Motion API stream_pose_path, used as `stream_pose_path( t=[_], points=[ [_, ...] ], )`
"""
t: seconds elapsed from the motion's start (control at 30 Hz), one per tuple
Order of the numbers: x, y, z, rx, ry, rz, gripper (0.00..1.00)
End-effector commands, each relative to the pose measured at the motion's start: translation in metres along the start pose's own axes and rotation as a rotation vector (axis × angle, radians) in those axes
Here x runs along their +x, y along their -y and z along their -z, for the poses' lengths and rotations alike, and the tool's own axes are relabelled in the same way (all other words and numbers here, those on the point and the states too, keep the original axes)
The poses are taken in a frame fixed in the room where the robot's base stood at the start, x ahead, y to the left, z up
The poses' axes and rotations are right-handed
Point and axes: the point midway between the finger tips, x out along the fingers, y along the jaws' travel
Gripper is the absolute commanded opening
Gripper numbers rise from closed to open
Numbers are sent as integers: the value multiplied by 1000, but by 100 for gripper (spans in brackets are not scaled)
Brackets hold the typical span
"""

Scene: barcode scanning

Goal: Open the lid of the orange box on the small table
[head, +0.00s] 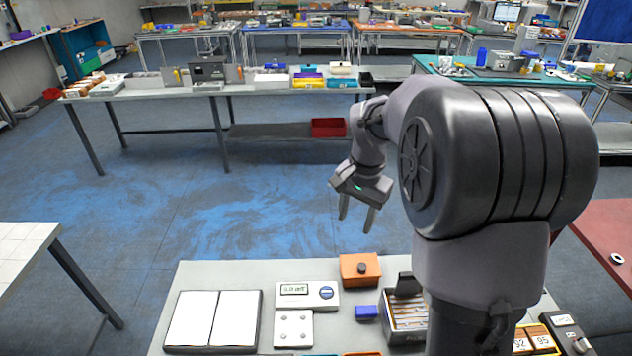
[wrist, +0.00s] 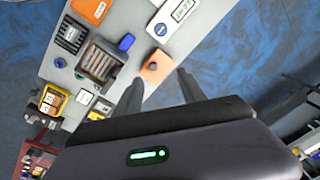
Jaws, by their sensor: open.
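The orange box (head: 360,268) sits at the far edge of the small table (head: 250,271), with a dark round knob on its lid. The lid looks closed. In the wrist view the orange box (wrist: 156,67) lies ahead of the fingers, with the knob visible on top. My gripper (head: 357,214) is open and empty. It hangs in the air beyond the table's far edge, above and apart from the box. In the wrist view its two fingers (wrist: 160,88) stand spread, apart from the box.
A white device with a display (head: 307,295) stands left of the box. A blue block (head: 366,312) and a dark slotted bin (head: 407,316) are close in front and to the right. A two-panel white tray (head: 212,319) lies at left. Open floor lies beyond the table.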

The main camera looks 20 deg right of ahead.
Motion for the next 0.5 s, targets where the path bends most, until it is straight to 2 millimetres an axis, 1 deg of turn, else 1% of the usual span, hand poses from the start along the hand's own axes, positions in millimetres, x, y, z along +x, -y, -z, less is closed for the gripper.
stream_pose_path(
  t=[0.03, 0.1, 0.2, 0.27, 0.37, 0.47, 0.5],
  points=[
    [10, -3, 22, 45, 24, -34, 48],
    [32, -8, 43, 92, 42, -67, 48],
    [52, -14, 57, 125, 55, -93, 48],
    [61, -15, 59, 133, 58, -98, 48],
    [81, -17, 57, 132, 59, -99, 48],
    [112, -20, 55, 131, 61, -99, 48],
    [124, -22, 54, 131, 61, -100, 48]
  ],
)
